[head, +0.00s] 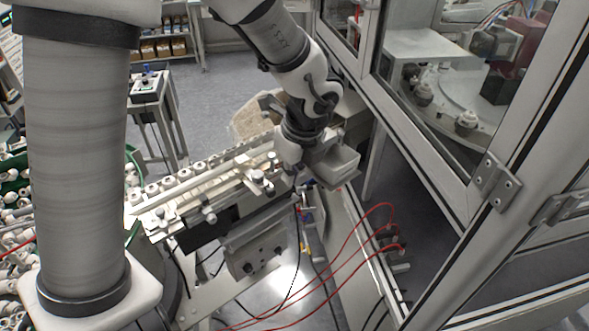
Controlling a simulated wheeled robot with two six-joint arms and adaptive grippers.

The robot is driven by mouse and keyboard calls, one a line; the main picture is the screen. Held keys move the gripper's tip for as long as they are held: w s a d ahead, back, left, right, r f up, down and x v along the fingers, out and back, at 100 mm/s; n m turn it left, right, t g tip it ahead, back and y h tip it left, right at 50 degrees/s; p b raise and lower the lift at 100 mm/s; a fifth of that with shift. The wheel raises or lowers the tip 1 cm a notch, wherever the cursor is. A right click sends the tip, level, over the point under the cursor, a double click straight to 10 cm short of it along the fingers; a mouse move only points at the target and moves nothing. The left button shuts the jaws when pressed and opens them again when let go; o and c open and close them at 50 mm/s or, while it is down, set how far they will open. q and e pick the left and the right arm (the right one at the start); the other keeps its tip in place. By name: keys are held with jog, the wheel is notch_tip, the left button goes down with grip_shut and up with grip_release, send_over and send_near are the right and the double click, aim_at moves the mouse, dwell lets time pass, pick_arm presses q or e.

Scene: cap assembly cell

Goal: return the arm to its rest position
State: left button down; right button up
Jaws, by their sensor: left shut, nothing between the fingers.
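My left arm (275,38) comes down from the top of the head view to its wrist above the right end of the feeder rail. My left gripper (304,181) is below the wrist, beside a grey box-shaped part (336,166). It is shut with nothing held, and its fingers are small and partly hidden by the wrist. My right gripper is out of the picture.
The feeder rail (205,185) carries a row of white caps close to the gripper. A framed glass enclosure (425,160) stands to the right. Red hoses (345,240) loop below. A small stand (150,88) and stocked shelves (165,47) are farther back.

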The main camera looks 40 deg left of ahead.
pick_arm(q)
jog(key=s+a+f+m+y+b, duration=0.2)
jog(key=f+m+b, duration=0.2)
jog(key=f+m, duration=0.95)
jog(key=s+a+f+m+y+b, duration=0.1)
jog(key=a+f+m+y+b, duration=0.15)
jog(key=f+m, duration=1.05)
pick_arm(e)
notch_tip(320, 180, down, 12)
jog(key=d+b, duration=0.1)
jog(key=b, duration=0.3)
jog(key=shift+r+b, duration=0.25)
jog(key=shift+b, duration=0.15)
pick_arm(q)
jog(key=s+d+f+m+h, duration=0.3)
jog(key=s+d+f+m, duration=0.3)
jog(key=f+m, duration=0.3)
jog(key=s+d+f+m+h, duration=0.4)
jog(key=s+f+m, duration=0.5)
jog(key=m, duration=0.6)
jog(key=shift+d+f+g, duration=0.3)
jog(key=shift+d, duration=0.65)
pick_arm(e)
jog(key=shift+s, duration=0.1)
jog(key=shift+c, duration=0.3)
